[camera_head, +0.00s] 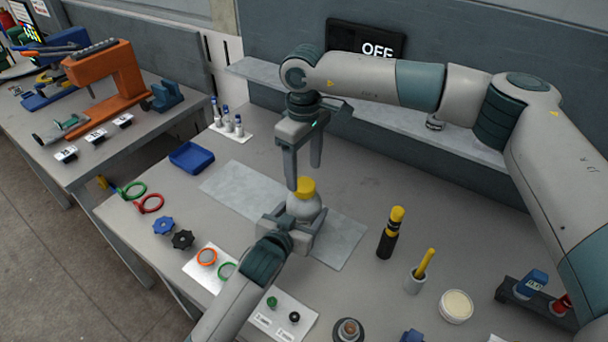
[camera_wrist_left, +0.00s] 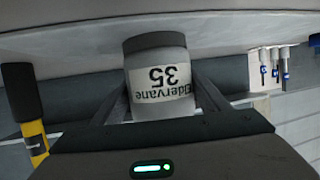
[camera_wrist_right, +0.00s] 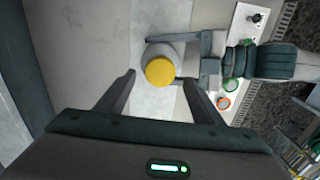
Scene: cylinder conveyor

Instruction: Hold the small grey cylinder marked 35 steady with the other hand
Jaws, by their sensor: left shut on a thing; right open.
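The small grey cylinder (camera_head: 304,207) has a yellow top (camera_head: 305,187) and stands over the light mat on the bench. In the left wrist view the cylinder (camera_wrist_left: 158,75) shows a label reading "Eldervane 35", upside down. My left gripper (camera_head: 293,228) is shut on the cylinder from the near side. My right gripper (camera_head: 304,185) is open, pointing down above the cylinder. In the right wrist view the yellow top (camera_wrist_right: 160,71) lies between and beyond the open fingers, and the grey body (camera_wrist_right: 165,50) shows around it.
The light mat (camera_head: 345,240) lies under the cylinder. A black-and-yellow cylinder (camera_head: 388,240), a cup with a yellow stick (camera_head: 415,280) and a round cream dish (camera_head: 456,306) stand to the right. A blue tray (camera_head: 192,157) lies to the left. A sign reading "OFF" (camera_head: 365,42) is behind.

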